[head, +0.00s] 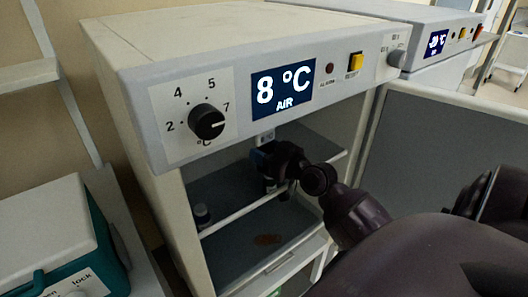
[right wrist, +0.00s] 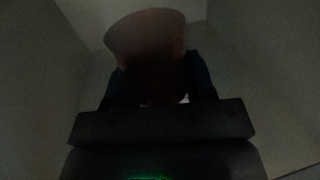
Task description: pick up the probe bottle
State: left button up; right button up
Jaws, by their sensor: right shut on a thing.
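My right gripper (head: 268,165) reaches through the open front of the white cabinet (head: 130,75), above its shelf. In the right wrist view, my right gripper (right wrist: 155,95) is shut on a dark reddish-brown round object, which I take as the probe bottle (right wrist: 146,38). Its wide end shows beyond the fingers and its lower part is hidden between them. The view is too dark to read any label or to tell whether it touches the shelf. In the head view my gripper mostly hides it. My left gripper is not in view.
A small dark bottle with a pale band (head: 202,215) stands at the shelf's left. A brown patch (head: 267,239) lies lower in the cabinet. The white shelf edge (head: 245,212) crosses the opening. The open door (head: 430,140) is at right; a teal-and-white box (head: 60,235) is at left.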

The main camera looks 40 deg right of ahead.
jog(key=s+d+r, duration=0.1)
jog(key=s+r, duration=0.7)
jog(key=s, duration=0.5)
jog(key=shift+s+d, duration=0.15)
jog(key=shift+s, duration=0.25)
jog(key=shift+f, duration=0.1)
